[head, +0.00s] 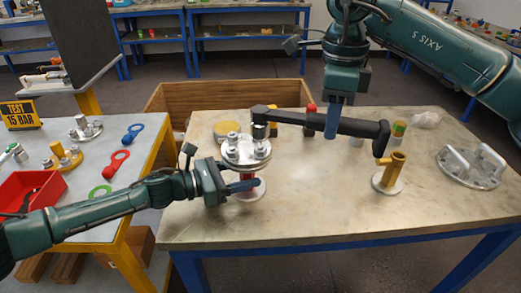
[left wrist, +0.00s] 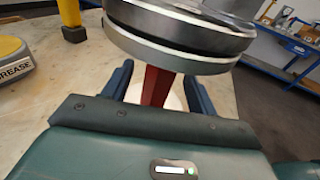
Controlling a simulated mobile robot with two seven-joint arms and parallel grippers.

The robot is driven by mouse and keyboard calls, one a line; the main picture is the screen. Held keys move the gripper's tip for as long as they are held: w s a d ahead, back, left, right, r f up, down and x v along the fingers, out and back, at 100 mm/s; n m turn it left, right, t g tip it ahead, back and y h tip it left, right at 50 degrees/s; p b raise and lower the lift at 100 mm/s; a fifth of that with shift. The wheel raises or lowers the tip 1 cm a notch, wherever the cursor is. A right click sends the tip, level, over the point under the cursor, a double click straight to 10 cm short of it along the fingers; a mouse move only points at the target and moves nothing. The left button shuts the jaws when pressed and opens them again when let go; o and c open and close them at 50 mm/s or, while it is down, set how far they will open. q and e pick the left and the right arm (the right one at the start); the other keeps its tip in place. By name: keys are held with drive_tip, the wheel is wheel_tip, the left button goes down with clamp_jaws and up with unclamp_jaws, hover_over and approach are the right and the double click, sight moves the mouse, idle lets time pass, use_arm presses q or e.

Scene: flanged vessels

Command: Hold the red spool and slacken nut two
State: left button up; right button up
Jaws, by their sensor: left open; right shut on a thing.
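The red spool has a steel flange (head: 243,152) with bolts and nuts on top, a red neck (left wrist: 155,87) and a pale base on the table. My left gripper (head: 240,187) is open, its fingers on either side of the neck, below the top flange. The flange's underside also shows in the left wrist view (left wrist: 180,40). My right gripper (head: 333,122) is shut on a black wrench (head: 362,128). The wrench's socket end (head: 260,130) is over the flange's back right nuts; I cannot tell whether it is seated. No nut number is readable.
A brass post on a round base (head: 388,174) and a flange with handles (head: 470,167) stand at the right. A grease tin (left wrist: 12,58) is behind the spool. The left table holds a red bin (head: 28,190) and coloured ring tools (head: 116,160). The table's front middle is clear.

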use_arm(q)
drive_tip(key=v, duration=1.2)
drive_tip(key=shift+a, duration=0.15)
use_arm(e)
drive_tip(key=shift+a, duration=0.15)
